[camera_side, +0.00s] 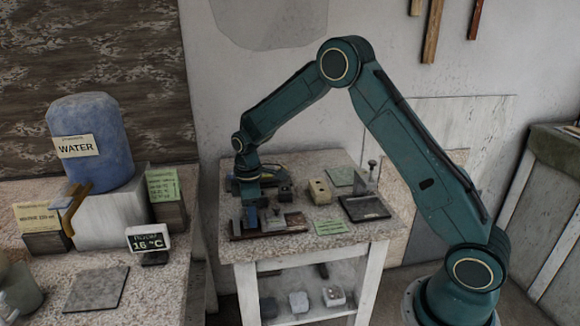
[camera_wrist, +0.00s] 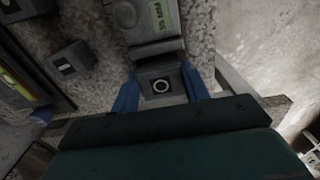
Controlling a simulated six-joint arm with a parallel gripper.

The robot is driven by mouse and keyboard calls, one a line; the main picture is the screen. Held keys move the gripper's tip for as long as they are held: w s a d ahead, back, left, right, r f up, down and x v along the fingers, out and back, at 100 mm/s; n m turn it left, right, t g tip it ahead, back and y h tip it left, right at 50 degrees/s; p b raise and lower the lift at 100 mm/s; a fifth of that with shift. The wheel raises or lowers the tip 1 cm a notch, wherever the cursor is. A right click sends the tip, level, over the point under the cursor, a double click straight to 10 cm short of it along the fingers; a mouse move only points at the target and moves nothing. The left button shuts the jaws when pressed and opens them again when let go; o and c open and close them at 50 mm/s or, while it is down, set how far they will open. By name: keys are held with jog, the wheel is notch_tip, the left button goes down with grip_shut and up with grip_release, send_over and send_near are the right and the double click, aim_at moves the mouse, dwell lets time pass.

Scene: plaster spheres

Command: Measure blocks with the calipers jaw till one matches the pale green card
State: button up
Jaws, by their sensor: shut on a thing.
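My gripper (camera_side: 250,222) is low over the small table, at the calipers. I cannot tell whether the block sits inside the jaw. The calipers (camera_side: 297,220) also show in the side view. A pale green card (camera_side: 329,227) with print lies at the table's front edge; a plainer one (camera_side: 340,177) lies at the back.
A dark block (camera_side: 287,193) and a beige block (camera_side: 320,191) with holes stand behind the calipers. In the wrist view another marked block (camera_wrist: 70,60) stands at the left. Several blocks sit on the lower shelf.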

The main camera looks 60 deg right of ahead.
jog(key=shift+f, duration=0.75)
dwell(0.3)
jog(key=o, duration=1.2)
jog(key=shift+r, duration=0.15)
jog(key=shift+r, duration=1.9)
jog(key=shift+r, duration=0.1)
